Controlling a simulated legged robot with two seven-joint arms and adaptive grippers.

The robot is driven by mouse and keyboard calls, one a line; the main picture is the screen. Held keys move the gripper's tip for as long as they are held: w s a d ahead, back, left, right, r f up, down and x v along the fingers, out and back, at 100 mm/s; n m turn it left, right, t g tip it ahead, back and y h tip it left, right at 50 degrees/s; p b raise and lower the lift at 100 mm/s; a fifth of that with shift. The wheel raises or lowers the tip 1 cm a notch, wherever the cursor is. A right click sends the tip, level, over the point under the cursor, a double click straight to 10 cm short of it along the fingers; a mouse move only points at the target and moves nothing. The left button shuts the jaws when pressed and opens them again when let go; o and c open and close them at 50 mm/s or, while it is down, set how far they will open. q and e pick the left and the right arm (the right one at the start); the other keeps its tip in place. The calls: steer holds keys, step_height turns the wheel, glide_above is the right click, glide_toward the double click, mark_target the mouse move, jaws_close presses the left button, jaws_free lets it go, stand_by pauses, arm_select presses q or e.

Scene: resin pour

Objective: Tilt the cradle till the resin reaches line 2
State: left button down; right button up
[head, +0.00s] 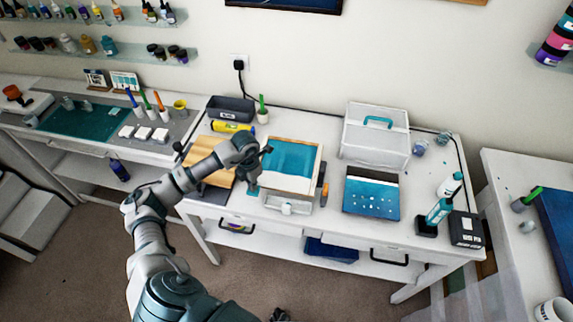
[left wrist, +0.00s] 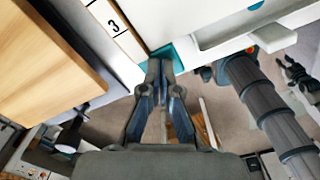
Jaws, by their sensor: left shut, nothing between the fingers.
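A shallow wood-edged tray of blue resin (head: 290,158), apparently in the cradle, rests on the white middle table. A white part with a small tray (head: 288,203) is at its front. In the left wrist view, a white scale strip (left wrist: 112,28) shows the number 3; line 2 and the resin's level against it cannot be read. My left gripper (head: 253,187) is shut and empty at the cradle's front left corner. In the left wrist view its fingertips (left wrist: 160,66) are at a teal tab (left wrist: 172,50); contact is unclear. A dark shape, perhaps my right gripper (head: 278,314), is low in the head view.
A wooden board (head: 208,168) lies left of the cradle. An orange-handled tool (head: 324,192) is at its right. Farther right are a blue panel (head: 371,194), a clear-sided case (head: 376,135) and a teal bottle (head: 439,211). A dark bin (head: 230,109) stands behind.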

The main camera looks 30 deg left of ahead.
arm_select(q)
step_height(320, 180, up, 6)
steer(key=p, duration=0.3)
steer(key=shift+f, duration=0.15)
steer(key=shift+f, duration=0.1)
stand_by(0.7)
